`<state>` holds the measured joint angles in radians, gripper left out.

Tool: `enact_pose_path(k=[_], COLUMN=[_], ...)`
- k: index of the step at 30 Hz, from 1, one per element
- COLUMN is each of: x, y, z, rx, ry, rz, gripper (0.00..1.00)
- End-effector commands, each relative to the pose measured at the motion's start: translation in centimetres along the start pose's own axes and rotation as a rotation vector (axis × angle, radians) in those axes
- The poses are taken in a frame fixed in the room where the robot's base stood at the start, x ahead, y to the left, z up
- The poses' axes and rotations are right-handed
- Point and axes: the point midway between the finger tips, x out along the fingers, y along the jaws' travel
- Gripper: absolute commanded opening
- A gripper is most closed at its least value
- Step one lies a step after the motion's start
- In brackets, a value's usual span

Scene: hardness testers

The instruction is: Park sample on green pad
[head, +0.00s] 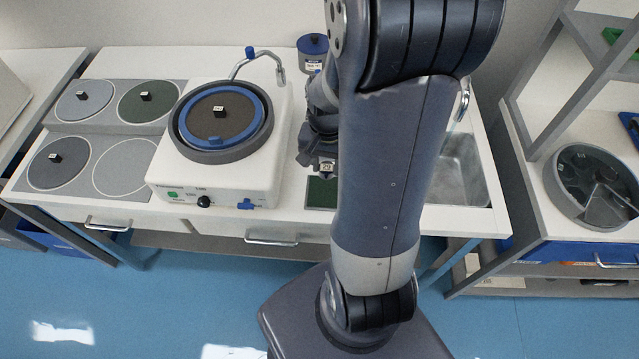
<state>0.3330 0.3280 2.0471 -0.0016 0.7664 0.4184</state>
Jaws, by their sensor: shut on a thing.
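The green pad (318,196) lies on the white bench, to the right of the polishing machine. My arm hides its right part. My gripper (325,166) points down just above the pad's back edge. It is shut on a small sample (326,168) with a pale label on it. The sample appears to be above the pad, but I cannot tell the height of the gap. The far side of the gripper is hidden by my arm.
The polishing machine (270,178) stands close left of my gripper. Discs lie on a grey rack (95,125) at far left. A blue-lidded jar (312,48) stands behind. A metal sink (462,165) lies to the right. A round divided tray (575,212) sits on the right bench.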

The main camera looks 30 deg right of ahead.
Motion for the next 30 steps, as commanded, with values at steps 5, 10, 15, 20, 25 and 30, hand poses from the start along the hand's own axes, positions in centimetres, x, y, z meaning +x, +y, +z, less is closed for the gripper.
enact_pose_path(k=[5,10,15,20,25,30], x=[2.8,3.9,5.9,7.5,7.8,7.8], y=[0.0,0.0,0.0,0.0,-0.1,-0.1], z=[0.1,0.0,0.1,0.1,0.0,0.0], rx=[0.001,0.001,0.001,0.001,0.001,0.001], ry=[-0.004,-0.002,-0.005,-0.003,0.000,0.000], rz=[0.001,0.000,0.001,0.000,-0.002,-0.002], gripper=[0.02,0.02,0.02,0.02,0.02,0.02])
